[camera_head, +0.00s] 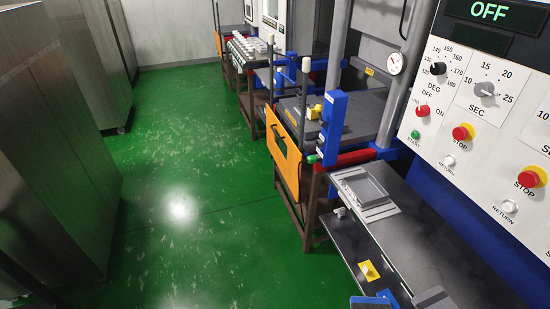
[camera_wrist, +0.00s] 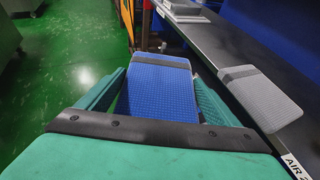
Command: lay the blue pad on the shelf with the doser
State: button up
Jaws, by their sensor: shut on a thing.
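The blue pad (camera_wrist: 158,88) is a flat, textured block with a dark band near its far end. It lies between the green fingers of my gripper (camera_wrist: 156,92), which is shut on it. In the wrist view the pad is beside the black shelf (camera_wrist: 222,52), off its left edge, with green floor beyond. A blue piece at the bottom edge of the head view (camera_head: 370,303) looks like the pad, mostly cut off. I cannot pick out a doser for sure in either view.
A grey pad (camera_wrist: 262,95) with a dark band lies on the black shelf, near an "AIR 2" label (camera_wrist: 296,166). A grey tray (camera_head: 365,190) sits further back. A control panel (camera_head: 480,100) rises at the right. Green floor (camera_head: 190,200) is open at the left.

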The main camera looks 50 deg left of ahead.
jog(key=w+d+f+m+t+h, duration=0.1)
jog(key=w+d+f+m+h, duration=0.1)
jog(key=f, duration=0.5)
jog(key=w+d+f+m+t+h, duration=0.1)
jog(key=w+d+f+m+h, duration=0.1)
jog(key=d+f+m+h, duration=0.2)
jog(key=w+d+f+m+t+h, duration=0.2)
jog(key=d+f, duration=0.5)
jog(key=f, duration=0.4)
jog(key=shift+w+f+m+h, duration=0.25)
jog(key=shift+w+m+h, duration=0.35)
jog(key=shift+h, duration=0.3)
